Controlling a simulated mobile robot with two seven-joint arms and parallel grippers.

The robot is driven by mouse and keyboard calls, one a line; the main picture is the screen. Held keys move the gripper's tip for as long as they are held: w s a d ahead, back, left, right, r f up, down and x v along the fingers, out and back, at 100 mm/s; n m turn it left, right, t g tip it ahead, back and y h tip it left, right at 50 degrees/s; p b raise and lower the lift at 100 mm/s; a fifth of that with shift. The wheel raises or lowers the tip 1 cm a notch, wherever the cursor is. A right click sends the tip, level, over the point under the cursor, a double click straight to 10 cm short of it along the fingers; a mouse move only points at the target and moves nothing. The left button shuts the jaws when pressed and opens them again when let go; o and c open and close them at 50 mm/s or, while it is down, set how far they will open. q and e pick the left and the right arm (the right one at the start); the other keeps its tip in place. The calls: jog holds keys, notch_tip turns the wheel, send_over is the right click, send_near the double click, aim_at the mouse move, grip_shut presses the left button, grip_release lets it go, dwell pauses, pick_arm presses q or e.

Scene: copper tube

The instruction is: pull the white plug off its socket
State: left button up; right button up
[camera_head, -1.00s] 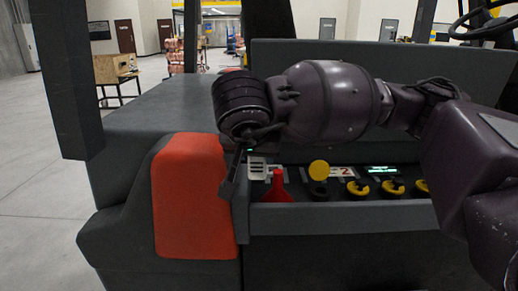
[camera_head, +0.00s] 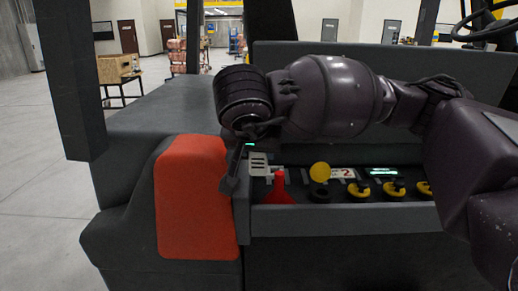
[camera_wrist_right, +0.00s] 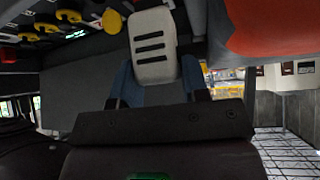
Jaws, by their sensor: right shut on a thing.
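The white plug (camera_head: 258,164) has dark slots and shows at the left end of the dark control panel, beside the red cone-shaped knob. In the right wrist view the plug (camera_wrist_right: 154,47) stands between my right gripper's fingers. My right gripper (camera_head: 240,168) is shut on the plug, with its dark finger along the plug's left side in the head view. The socket is hidden, and I cannot tell whether plug and socket touch. My left gripper is not in view.
An orange-red panel (camera_head: 190,198) is close on the left of the plug. The red knob (camera_head: 280,188), a yellow round knob (camera_head: 320,172) and several black-and-yellow knobs lie to the right. A grey ledge (camera_head: 340,218) runs in front. Open floor lies at far left.

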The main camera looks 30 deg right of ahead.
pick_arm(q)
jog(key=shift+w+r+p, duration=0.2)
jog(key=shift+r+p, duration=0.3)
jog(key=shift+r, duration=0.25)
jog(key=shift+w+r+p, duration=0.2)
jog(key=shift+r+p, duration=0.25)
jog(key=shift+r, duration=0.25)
pick_arm(e)
jog(key=shift+r, duration=2.35)
jog(key=shift+c, duration=1.1)
